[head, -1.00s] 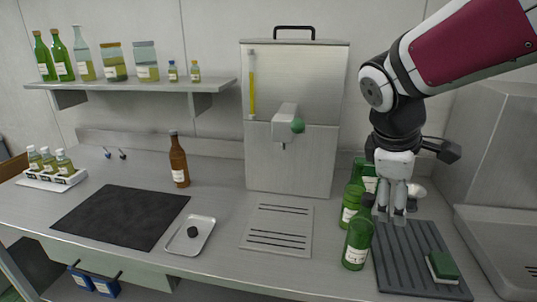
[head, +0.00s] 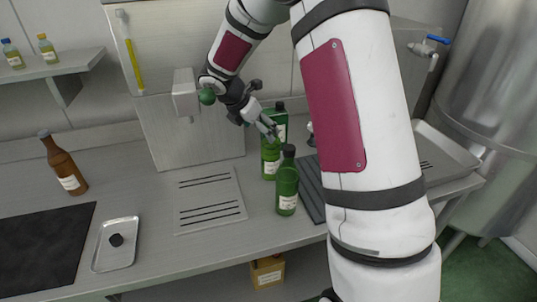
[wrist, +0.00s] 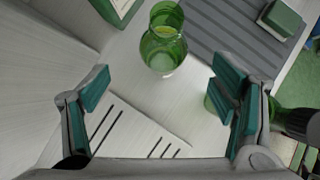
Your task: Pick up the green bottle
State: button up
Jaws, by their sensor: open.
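A green bottle (head: 287,188) with a dark cap and white label stands upright on the counter in the head view. A second green glass vessel (head: 270,158) with a label stands just behind it to the left, its top partly hidden by my gripper (head: 268,130). In the wrist view, a green glass vessel (wrist: 163,42) with an open top stands ahead, between the lines of my open fingers (wrist: 160,88) but beyond their tips. The capped bottle is partly hidden behind the right finger, its dark neck (wrist: 298,122) showing beyond. Nothing is held.
A green tin (head: 281,112) stands behind the bottles, close to my gripper. A ribbed mat (wrist: 235,30) is nearby.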

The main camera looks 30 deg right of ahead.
aim_at(264, 139)
jog(key=x, duration=0.4)
jog(key=shift+d+f, duration=0.1)
jog(key=shift+f, duration=0.1)
jog(key=shift+s+p+x, duration=0.1)
jog(key=shift+p+x, duration=0.25)
jog(key=shift+x, duration=1)
jog(key=shift+s+p+x, duration=0.15)
jog(key=shift+p+x, duration=0.2)
jog(key=shift+x, duration=1)
jog(key=c, duration=1.6)
jog(key=shift+r, duration=0.1)
jog(key=shift+c, duration=0.2)
